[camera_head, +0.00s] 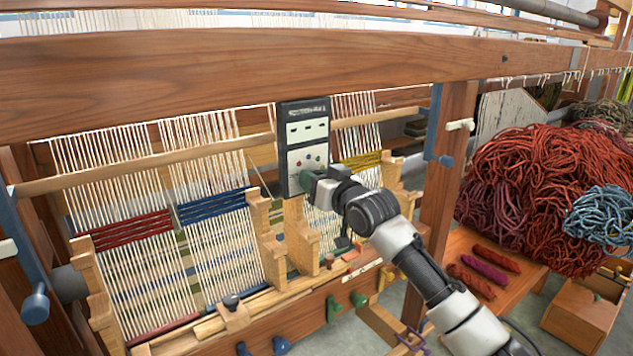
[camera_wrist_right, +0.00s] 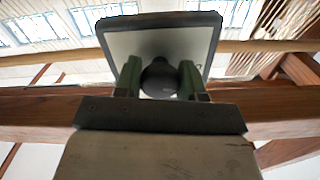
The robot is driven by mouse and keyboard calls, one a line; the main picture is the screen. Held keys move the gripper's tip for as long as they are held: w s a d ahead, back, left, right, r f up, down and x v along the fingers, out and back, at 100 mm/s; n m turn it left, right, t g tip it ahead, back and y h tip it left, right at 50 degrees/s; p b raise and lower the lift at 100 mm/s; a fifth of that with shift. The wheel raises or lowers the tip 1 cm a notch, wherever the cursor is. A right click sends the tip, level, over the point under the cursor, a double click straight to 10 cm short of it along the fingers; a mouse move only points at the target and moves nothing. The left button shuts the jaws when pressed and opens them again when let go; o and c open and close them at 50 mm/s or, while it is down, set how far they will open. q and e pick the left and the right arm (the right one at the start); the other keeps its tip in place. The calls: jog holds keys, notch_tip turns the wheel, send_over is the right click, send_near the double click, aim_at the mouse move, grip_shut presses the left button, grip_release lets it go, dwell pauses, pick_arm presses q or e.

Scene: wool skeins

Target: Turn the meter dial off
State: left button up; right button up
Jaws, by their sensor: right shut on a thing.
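The meter (camera_head: 304,140) is a dark upright box with a pale face, fixed in front of the loom's warp threads in the head view. Its lower face is covered by my right gripper (camera_head: 311,183), which reaches in from the lower right. In the right wrist view, the meter (camera_wrist_right: 118,45) fills the top middle, and a round dark dial (camera_wrist_right: 159,78) sits between the green fingers of my right gripper (camera_wrist_right: 160,82). The fingers are shut on the dial. The dial's setting cannot be read. My left gripper is not in view.
A thick wooden loom beam (camera_head: 240,75) crosses above the meter, and a wooden post (camera_head: 447,170) stands right of it. Wooden brackets (camera_head: 297,235) stand just below. A large heap of red wool (camera_head: 540,180) lies at the right, with small skeins (camera_head: 487,270) on a bench.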

jog(key=shift+f+n, duration=0.1)
jog(key=shift+n, duration=0.7)
jog(key=o, duration=0.9)
jog(key=shift+s+d, duration=0.1)
jog(key=shift+b+v, duration=1.45)
jog(key=shift+v, duration=3.9)
